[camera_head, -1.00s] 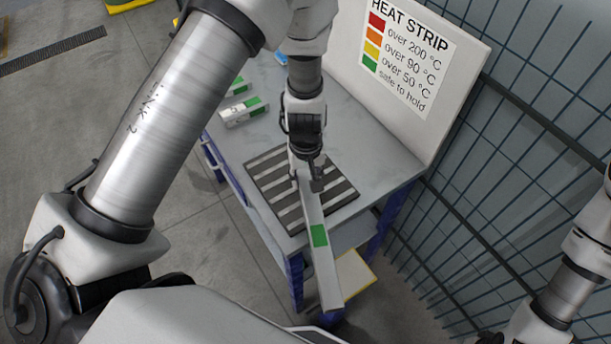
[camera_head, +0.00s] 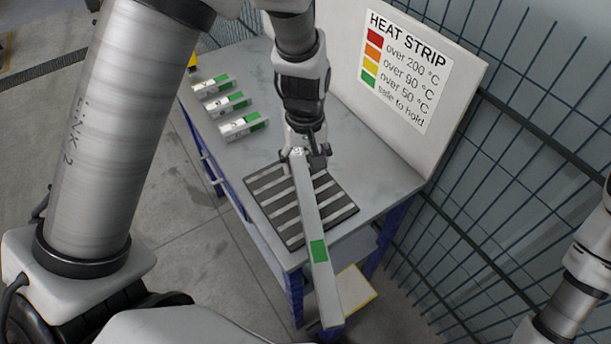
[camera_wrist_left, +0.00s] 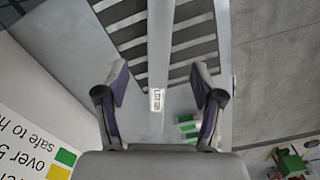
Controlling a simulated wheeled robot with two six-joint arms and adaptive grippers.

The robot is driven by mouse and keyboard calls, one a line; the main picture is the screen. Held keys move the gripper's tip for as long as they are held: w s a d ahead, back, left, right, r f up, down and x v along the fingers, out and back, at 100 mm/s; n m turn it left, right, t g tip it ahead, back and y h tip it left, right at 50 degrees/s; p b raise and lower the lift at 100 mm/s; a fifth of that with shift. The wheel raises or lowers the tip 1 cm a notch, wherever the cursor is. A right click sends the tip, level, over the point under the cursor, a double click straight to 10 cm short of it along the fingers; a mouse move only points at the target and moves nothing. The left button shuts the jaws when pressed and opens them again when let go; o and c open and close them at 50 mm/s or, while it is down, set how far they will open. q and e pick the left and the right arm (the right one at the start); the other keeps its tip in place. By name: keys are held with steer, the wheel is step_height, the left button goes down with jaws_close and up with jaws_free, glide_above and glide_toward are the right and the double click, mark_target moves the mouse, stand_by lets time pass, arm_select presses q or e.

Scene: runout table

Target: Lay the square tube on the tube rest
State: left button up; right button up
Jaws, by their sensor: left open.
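The square tube (camera_head: 311,215) is a long pale bar with a green patch near its near end. It lies lengthwise across the tube rest (camera_head: 340,203), a dark slatted pad on the table, and its near end sticks out past the table's front edge. My left gripper (camera_head: 303,160) is at the tube's far end. In the left wrist view, my left gripper's fingers (camera_wrist_left: 158,80) are spread apart, one on each side of the tube (camera_wrist_left: 160,40), with gaps between. A small printed label shows on the tube's end. My right gripper is out of view.
Several short pale pieces with green patches (camera_head: 238,103) lie at the table's back left. A white heat strip sign board (camera_head: 455,85) stands along the right side, with a wire mesh fence (camera_head: 530,170) beyond. The bare table (camera_head: 375,175) is clear right of the rest.

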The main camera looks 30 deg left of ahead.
arm_select(q)
steer(key=w+t, duration=0.1)
steer(key=w, duration=0.1)
steer(key=g+p, duration=0.1)
steer(key=p, duration=0.4)
glide_above(306, 191)
steer(key=w, duration=0.2)
step_height(306, 191, down, 4)
steer(key=shift+s+a+f, duration=0.1)
steer(key=shift+f, duration=0.15)
steer(key=f, duration=0.2)
steer(key=s+f, duration=0.1)
steer(key=f, duration=0.2)
steer(key=s+f, duration=0.1)
steer(key=f, duration=0.1)
steer(key=shift+f, duration=0.2)
steer(key=shift+w+f, duration=0.1)
steer(key=shift+f, duration=0.2)
steer(key=shift+r, duration=0.1)
jaws_close()
